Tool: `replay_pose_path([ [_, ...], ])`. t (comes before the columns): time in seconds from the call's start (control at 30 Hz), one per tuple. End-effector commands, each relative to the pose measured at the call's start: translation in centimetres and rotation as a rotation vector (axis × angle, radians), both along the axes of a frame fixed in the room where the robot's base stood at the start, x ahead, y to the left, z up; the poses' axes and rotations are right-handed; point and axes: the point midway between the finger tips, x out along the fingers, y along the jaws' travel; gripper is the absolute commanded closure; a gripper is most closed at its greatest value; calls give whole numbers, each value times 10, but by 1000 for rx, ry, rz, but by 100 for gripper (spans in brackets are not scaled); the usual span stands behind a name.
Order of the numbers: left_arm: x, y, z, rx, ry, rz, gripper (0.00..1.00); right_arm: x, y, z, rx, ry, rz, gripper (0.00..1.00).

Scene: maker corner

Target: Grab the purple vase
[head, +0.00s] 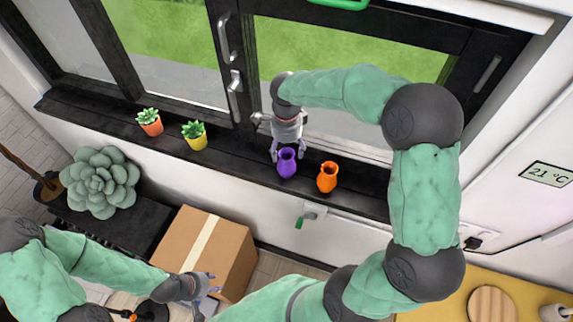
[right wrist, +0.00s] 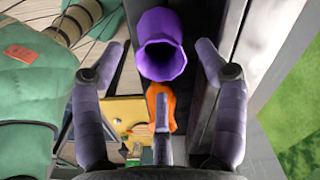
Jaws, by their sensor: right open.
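The purple vase (head: 287,163) stands upright on the dark window sill. In the right wrist view the vase (right wrist: 162,45) shows its open mouth between the spread fingertips, with clear gaps on both sides. My right gripper (head: 287,152) is open and empty, right at the vase from the window side; its fingers (right wrist: 160,60) do not appear to touch it. My left gripper (head: 212,284) is low at the bottom of the head view, in front of the cardboard box and far from the vase; its finger opening is too small to tell.
An orange vase (head: 327,177) stands close to the right of the purple one. Two potted succulents, orange (head: 150,122) and yellow (head: 194,135), stand further left on the sill (head: 235,160). A cardboard box (head: 190,243) sits below. A window handle (head: 235,95) is behind.

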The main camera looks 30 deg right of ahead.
Motion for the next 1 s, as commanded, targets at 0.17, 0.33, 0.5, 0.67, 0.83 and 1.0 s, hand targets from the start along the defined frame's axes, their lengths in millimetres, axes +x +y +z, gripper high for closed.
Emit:
replay_pose_path([
  [0.17,0,0,3,0,0,0,60,0,0,-25,-1,4,0,27],
  [0.33,0,0,3,0,0,0,60,0,0,-33,0,0,0,27],
  [0.5,0,0,3,0,0,0,60,0,0,-33,0,0,1,27],
  [0.67,0,0,3,0,0,0,60,0,0,-33,0,0,1,67],
  [0.83,0,0,3,0,0,0,60,0,0,-33,0,0,1,93],
  [1.0,0,0,3,0,0,0,60,0,0,-33,0,0,1,93],
])
